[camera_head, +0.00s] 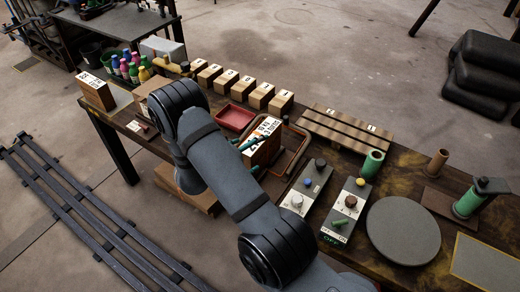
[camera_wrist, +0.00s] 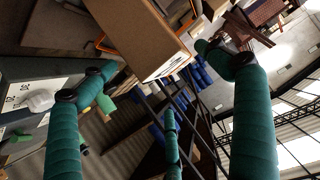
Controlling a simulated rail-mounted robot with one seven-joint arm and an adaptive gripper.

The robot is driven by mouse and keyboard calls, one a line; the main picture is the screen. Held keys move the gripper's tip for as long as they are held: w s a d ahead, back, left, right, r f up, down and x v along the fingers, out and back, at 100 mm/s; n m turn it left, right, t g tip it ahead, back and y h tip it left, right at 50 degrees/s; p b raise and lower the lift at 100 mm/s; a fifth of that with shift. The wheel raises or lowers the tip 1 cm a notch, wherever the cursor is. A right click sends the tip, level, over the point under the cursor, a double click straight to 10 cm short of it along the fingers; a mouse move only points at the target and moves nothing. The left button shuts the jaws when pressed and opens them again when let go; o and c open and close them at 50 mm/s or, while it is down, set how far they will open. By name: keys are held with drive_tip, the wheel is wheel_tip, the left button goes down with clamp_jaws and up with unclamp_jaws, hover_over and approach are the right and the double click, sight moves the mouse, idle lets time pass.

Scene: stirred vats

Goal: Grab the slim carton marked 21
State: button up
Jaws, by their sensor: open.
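A brown slim carton (camera_head: 259,153) with a white printed label stands mid-bench in the head view. Its print is too small to read for certain. A brown carton with a white label edge also shows in the wrist view (camera_wrist: 140,32), between and beyond my fingertips. My gripper (camera_wrist: 155,58) has green fingers spread wide, with nothing clamped between them. In the head view its green finger (camera_head: 251,143) is at the labelled carton; I cannot tell if it touches. Another labelled carton (camera_head: 96,92) stands at the bench's left end. My arm hides part of the bench.
A red tray (camera_head: 235,117) lies behind the carton, and a row of small numbered boxes (camera_head: 260,95) stands at the back. Control boxes (camera_head: 305,190) with knobs and a grey disc (camera_head: 403,230) are to the right. Coloured bottles (camera_head: 128,68) stand at the left.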

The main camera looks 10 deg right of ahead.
sight(263, 143)
drive_tip(key=p+x, duration=0.2)
drive_tip(key=x, duration=0.7)
drive_tip(key=shift+w+f+p, duration=0.25)
drive_tip(key=shift+w+p, duration=0.05)
drive_tip(key=shift+w, duration=0.05)
drive_tip(key=shift+c, duration=1.2)
drive_tip(key=c, duration=1.6)
drive_tip(key=shift+c, duration=0.9)
drive_tip(key=shift+r, duration=0.1)
